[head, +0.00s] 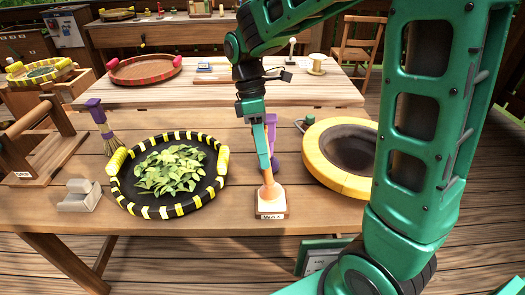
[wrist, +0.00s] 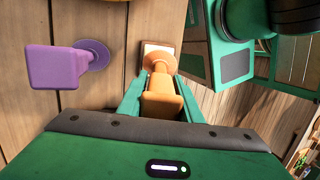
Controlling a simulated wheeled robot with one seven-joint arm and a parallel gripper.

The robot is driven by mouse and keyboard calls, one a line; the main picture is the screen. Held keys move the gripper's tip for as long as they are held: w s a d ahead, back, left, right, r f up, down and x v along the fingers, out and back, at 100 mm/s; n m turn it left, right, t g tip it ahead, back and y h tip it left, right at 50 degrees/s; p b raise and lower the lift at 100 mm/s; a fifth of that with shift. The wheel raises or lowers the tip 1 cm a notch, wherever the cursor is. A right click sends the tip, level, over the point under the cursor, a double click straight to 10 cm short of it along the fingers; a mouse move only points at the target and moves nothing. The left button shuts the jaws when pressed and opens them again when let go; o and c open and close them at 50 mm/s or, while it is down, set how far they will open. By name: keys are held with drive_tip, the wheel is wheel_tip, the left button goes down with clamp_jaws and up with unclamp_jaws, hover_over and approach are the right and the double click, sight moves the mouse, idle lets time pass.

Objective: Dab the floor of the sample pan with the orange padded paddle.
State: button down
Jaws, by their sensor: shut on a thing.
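My gripper (head: 267,165) is shut on the handle of the orange padded paddle (head: 270,191) near the table's front edge. In the wrist view the orange handle (wrist: 161,98) sits between the green fingers (wrist: 160,100), with a round orange part beyond it. The paddle's lower end is at a small block (head: 272,215) with an orange top and a "WAX" label; I cannot tell whether they touch. A round pan with a wide yellow rim (head: 326,172) and a dark hollow stands to the right, partly hidden by my arm. No label shows which pan is the sample pan.
A black tray with yellow stripes (head: 120,192) holds green leaves at left. A purple tool (head: 273,130) stands just behind my gripper and shows in the wrist view (wrist: 60,67). A purple-handled brush (head: 101,122), a grey holder (head: 79,196) and a wooden roller stand are farther left.

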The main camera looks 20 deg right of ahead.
idle(0.3)
drive_tip(key=shift+r, duration=3.5)
drive_tip(key=shift+a, duration=0.15)
